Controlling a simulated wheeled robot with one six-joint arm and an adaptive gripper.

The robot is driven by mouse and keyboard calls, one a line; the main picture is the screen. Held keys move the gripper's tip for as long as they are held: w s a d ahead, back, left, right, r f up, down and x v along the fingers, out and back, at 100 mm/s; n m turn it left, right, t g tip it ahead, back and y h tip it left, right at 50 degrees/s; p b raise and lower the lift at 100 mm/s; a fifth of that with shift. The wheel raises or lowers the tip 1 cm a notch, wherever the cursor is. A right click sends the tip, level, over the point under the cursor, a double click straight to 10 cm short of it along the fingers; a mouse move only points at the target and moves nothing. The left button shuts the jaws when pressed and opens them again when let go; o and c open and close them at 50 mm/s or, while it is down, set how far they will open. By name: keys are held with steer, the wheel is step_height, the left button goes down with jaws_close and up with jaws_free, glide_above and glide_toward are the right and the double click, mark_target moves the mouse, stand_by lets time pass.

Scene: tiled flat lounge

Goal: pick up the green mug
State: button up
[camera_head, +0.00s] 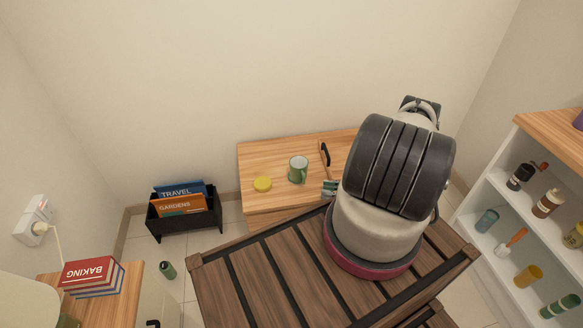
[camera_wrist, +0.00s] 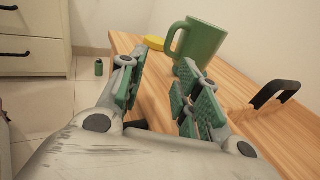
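The green mug (camera_head: 298,169) stands upright on a light wooden table (camera_head: 262,157) against the back wall. In the wrist view the mug (camera_wrist: 203,43) is just beyond my fingertips, behind the right finger, with its handle towards the left. My gripper (camera_wrist: 160,68) is open, with green pads on both fingers and nothing between them. In the head view only a small part of my gripper (camera_head: 331,188) shows, to the right of the mug; my arm hides the rest.
A yellow round object (camera_head: 262,184) lies left of the mug. A black handle (camera_head: 325,154) rises from the table right of the mug. A slatted dark wooden table (camera_head: 255,279) stands in front. A black book bin (camera_head: 183,213) and a small green bottle (camera_head: 167,270) are at the left.

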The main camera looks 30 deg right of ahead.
mark_target(300, 173)
steer(key=shift+w+d+r+t, duration=0.25)
steer(key=shift+w+r+t, duration=0.15)
steer(key=shift+w, duration=0.25)
steer(key=shift+w+a+r+m, duration=0.1)
steer(key=shift+w+r+m, duration=0.1)
steer(key=shift+r+m, duration=0.1)
steer(key=x, duration=0.7)
steer(key=shift+a+r, duration=0.2)
steer(key=shift+r, duration=0.05)
steer(key=shift+c, duration=0.3)
jaws_close()
